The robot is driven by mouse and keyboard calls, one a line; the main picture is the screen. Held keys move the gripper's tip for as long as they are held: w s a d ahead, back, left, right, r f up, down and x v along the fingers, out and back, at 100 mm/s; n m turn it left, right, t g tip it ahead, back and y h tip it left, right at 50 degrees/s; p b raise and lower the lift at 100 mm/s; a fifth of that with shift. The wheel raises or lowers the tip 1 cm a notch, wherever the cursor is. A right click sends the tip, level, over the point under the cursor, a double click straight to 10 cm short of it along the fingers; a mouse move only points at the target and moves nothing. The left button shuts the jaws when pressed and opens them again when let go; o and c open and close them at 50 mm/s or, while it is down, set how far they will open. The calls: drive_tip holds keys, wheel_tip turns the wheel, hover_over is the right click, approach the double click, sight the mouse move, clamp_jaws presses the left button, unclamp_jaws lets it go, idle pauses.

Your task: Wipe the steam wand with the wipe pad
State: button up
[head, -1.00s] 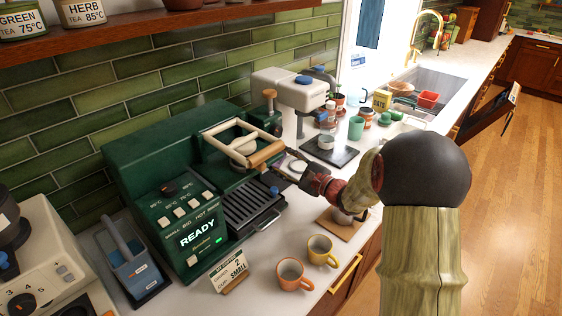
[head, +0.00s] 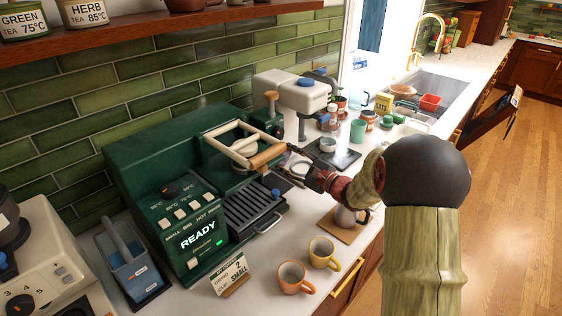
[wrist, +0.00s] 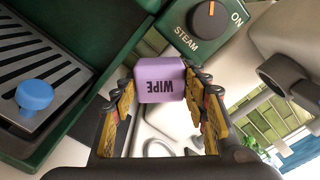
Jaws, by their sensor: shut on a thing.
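My gripper (wrist: 160,105) is shut on a purple block-shaped wipe pad (wrist: 160,78) marked WIPE, held between the two yellow-padded fingers. In the head view my gripper (head: 304,172) is off the right front of the green espresso machine (head: 150,140), above the counter. The pad is not clear there. The machine's steam knob (wrist: 209,10), with an orange mark, is just beyond the pad in the wrist view. I cannot make out the steam wand for certain; a thin curved grey piece (wrist: 158,147) shows below the pad, and I cannot tell what it is.
The drip tray (head: 252,207) with a blue knob is left of my gripper. A metal pitcher (head: 346,217) stands on a wooden board under my arm. Orange (head: 291,277) and yellow (head: 322,253) cups stand in front. A dark scale (head: 340,158) lies behind.

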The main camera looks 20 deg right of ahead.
drive_tip(key=shift+w+d, duration=0.25)
drive_tip(key=shift+d, duration=0.45)
drive_tip(key=shift+w+b, duration=0.1)
drive_tip(key=shift+b, duration=0.2)
drive_tip(key=shift+a, duration=0.1)
drive_tip(key=shift+a, duration=0.1)
drive_tip(key=shift+s+a+r+b, duration=0.1)
drive_tip(key=shift+s+a+b, duration=0.25)
drive_tip(key=shift+a, duration=0.55)
drive_tip(key=shift+s+a+b, duration=0.3)
drive_tip(key=shift+a, duration=0.6)
drive_tip(key=shift+s, duration=0.5)
drive_tip(key=shift+d+v, duration=0.2)
drive_tip(key=shift+v, duration=2.25)
